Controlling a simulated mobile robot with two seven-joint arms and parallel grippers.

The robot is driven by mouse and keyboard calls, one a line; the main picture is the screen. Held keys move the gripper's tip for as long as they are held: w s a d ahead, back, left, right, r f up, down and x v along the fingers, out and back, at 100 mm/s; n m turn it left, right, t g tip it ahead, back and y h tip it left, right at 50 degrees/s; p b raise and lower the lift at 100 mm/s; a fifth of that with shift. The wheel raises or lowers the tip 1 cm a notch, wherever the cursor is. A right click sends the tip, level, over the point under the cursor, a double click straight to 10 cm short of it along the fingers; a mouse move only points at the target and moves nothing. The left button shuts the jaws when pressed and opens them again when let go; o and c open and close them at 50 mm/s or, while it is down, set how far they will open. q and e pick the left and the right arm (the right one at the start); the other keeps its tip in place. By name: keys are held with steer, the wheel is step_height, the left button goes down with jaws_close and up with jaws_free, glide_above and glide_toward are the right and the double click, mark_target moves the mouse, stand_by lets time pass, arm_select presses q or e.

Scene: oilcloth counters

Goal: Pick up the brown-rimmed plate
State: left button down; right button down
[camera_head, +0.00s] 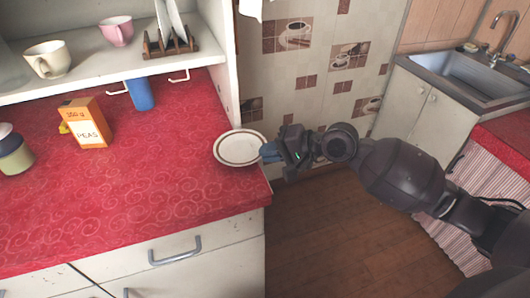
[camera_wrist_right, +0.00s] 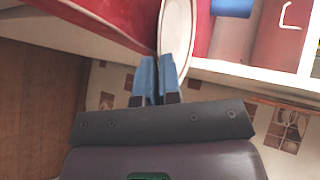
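The brown-rimmed plate (camera_head: 238,147) is white with a thin brown ring and is at the right end of the red counter (camera_head: 170,195), by the shelf's side panel. I cannot tell whether it touches the cloth. My right gripper (camera_head: 268,152) reaches it from the right, at its right edge. In the right wrist view the plate (camera_wrist_right: 176,32) shows as a narrow oval. Its rim runs between the two blue fingers of my right gripper (camera_wrist_right: 157,75), which are close together on it. My left gripper is not in view.
A peas box (camera_head: 86,122), a blue cup (camera_head: 140,94) and a jar (camera_head: 14,152) stand on the counter. The shelf above holds a cream cup (camera_head: 48,59), a pink cup (camera_head: 117,31) and a plate rack (camera_head: 170,44). The counter's front middle is clear.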

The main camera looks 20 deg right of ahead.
steer(key=s+d+r, duration=0.2)
steer(key=s+d, duration=0.8)
steer(key=d, duration=0.4)
steer(key=shift+s+d+r, duration=0.2)
steer(key=shift+d+r, duration=0.05)
steer(key=shift+d, duration=0.1)
